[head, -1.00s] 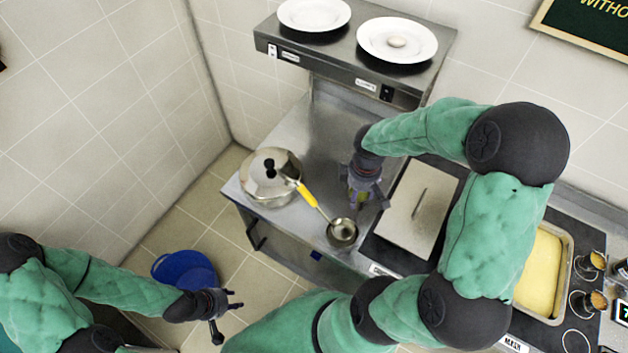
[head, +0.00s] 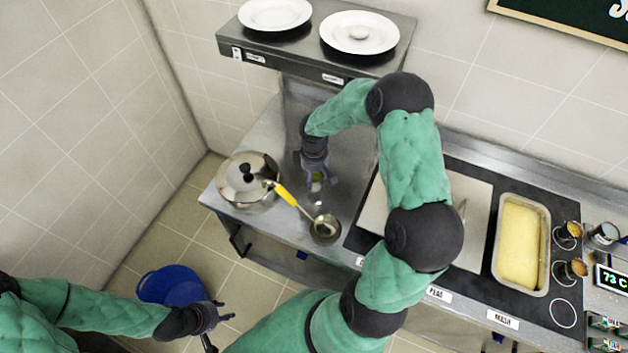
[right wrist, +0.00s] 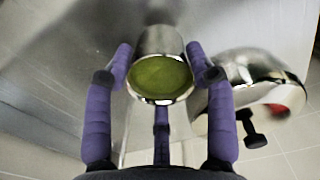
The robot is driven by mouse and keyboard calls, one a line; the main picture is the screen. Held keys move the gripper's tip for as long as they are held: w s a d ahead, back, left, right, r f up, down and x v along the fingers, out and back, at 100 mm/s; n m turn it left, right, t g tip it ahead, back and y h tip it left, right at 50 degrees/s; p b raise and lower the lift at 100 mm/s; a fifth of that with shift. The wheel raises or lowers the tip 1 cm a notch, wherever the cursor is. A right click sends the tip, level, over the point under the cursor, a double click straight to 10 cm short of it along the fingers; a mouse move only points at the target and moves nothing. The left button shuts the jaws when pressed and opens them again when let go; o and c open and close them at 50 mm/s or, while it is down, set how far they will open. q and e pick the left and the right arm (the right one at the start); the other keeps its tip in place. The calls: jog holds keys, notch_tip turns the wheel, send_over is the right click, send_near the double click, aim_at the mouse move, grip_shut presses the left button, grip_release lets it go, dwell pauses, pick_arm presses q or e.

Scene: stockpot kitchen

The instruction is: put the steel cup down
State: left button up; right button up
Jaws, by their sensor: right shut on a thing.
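The steel cup (right wrist: 165,45) is a small shiny cylinder with green contents, seen from above in the right wrist view. My right gripper (right wrist: 163,72) is shut on it, its purple fingers on either side. There the cup is mostly hidden by the fingers, with a bit of green showing. I cannot tell whether its base touches the counter. My left gripper (head: 222,322) is open and empty, low over the floor.
A lidded steel pot (head: 236,187) stands left of the cup. Plates (head: 345,35) sit on a raised shelf behind. The counter's back is clear.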

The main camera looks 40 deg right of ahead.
aim_at(314, 180)
notch_tip(314, 180, down, 3)
jog(key=shift+w+d+f, duration=0.1)
jog(key=shift+w+f, duration=0.05)
jog(key=shift+f, duration=0.05)
jog(key=o, duration=1.3)
jog(key=shift+f, duration=0.15)
jog(key=shift+r, duration=0.2)
notch_tip(314, 180, up, 12)
jog(key=shift+p, duration=0.4)
